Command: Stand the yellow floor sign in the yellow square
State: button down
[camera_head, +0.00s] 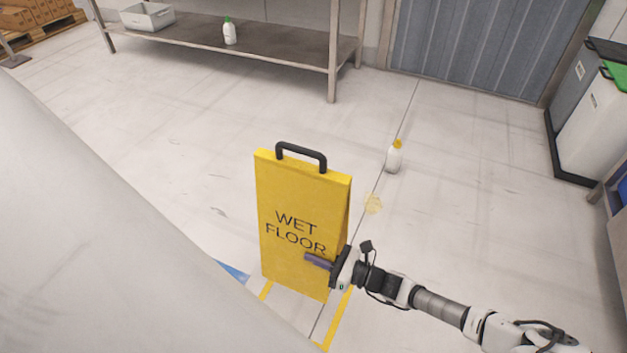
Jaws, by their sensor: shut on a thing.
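The yellow floor sign (290,205), lettered "WET FLOOR" with a black handle on top, is upright in the middle of the view. My gripper (326,262) is at its lower right edge and shut on it. One finger lies across the front face; the other is hidden behind the sign. Yellow tape lines of the yellow square (338,318) show on the floor at the lower right and lower left of the sign's base. I cannot tell whether the base touches the floor.
A blue floor mark (233,271) shows at left. A metal shelf table (333,60) and bins (597,115) stand farther back. Open floor lies between.

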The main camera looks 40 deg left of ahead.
notch_tip(320, 180, down, 18)
jog(key=b, duration=1.4)
jog(key=shift+f, duration=0.2)
jog(key=c, duration=1.9)
grip_release()
jog(key=shift+f, duration=0.1)
jog(key=o, duration=0.4)
